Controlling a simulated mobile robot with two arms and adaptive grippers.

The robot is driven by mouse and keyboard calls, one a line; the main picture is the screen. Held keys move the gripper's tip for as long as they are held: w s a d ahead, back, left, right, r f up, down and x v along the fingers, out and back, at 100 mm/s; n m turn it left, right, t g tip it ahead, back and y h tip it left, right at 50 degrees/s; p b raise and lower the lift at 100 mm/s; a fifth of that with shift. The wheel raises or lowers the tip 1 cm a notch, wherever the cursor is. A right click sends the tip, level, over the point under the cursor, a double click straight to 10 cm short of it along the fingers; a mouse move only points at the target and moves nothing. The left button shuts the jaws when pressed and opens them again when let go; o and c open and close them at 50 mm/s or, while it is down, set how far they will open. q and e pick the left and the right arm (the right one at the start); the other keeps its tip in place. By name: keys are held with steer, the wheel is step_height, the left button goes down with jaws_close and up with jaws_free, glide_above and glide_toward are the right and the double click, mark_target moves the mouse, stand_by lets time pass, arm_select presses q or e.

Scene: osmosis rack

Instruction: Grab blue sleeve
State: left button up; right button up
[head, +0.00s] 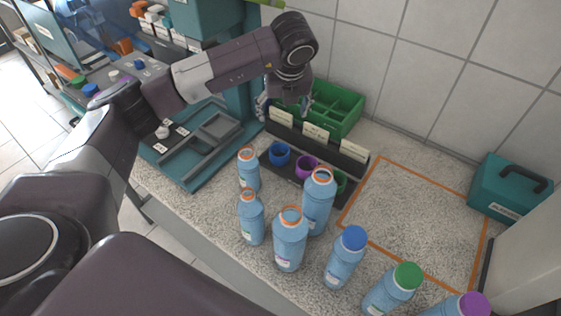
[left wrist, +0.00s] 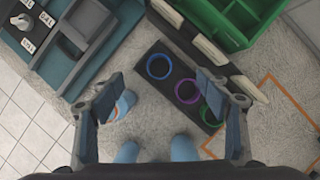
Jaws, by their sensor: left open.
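The blue sleeve (head: 279,157) is a short open ring standing in the dark rack (head: 268,168), at its left end, beside a purple sleeve (head: 306,164) and a green one (head: 341,182). In the left wrist view the blue sleeve (left wrist: 158,67) lies ahead of my fingers, roughly between them sideways. My left gripper (head: 284,106) is above the rear of the rack near the label cards. It is open and empty, with its two fingers spread wide in the left wrist view (left wrist: 162,92). My right gripper is not in view.
Several light-blue bottles stand in front of the rack, some with orange rings, others with coloured caps, like the blue-capped bottle (head: 345,262). A green divided bin (head: 345,104) stands behind. A teal tray (head: 190,178) is at left. The orange-outlined area (head: 415,215) is clear.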

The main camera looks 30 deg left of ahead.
arm_select(q)
steer(key=s+b+x, duration=0.1)
steer(key=b+x, duration=0.1)
steer(key=x, duration=0.4)
steer(key=s+d+f+b+x, duration=0.1)
steer(key=b+x, duration=0.2)
steer(key=x, duration=0.3)
steer(key=s+b+x, duration=0.1)
steer(key=b+x, duration=0.2)
steer(key=x, duration=0.3)
steer(key=shift+d+f, duration=0.25)
steer(key=shift+f, duration=0.2)
steer(key=shift+w+f, duration=0.2)
steer(key=shift+f, duration=0.1)
steer(key=shift+c, duration=0.3)
steer(key=c, duration=0.7)
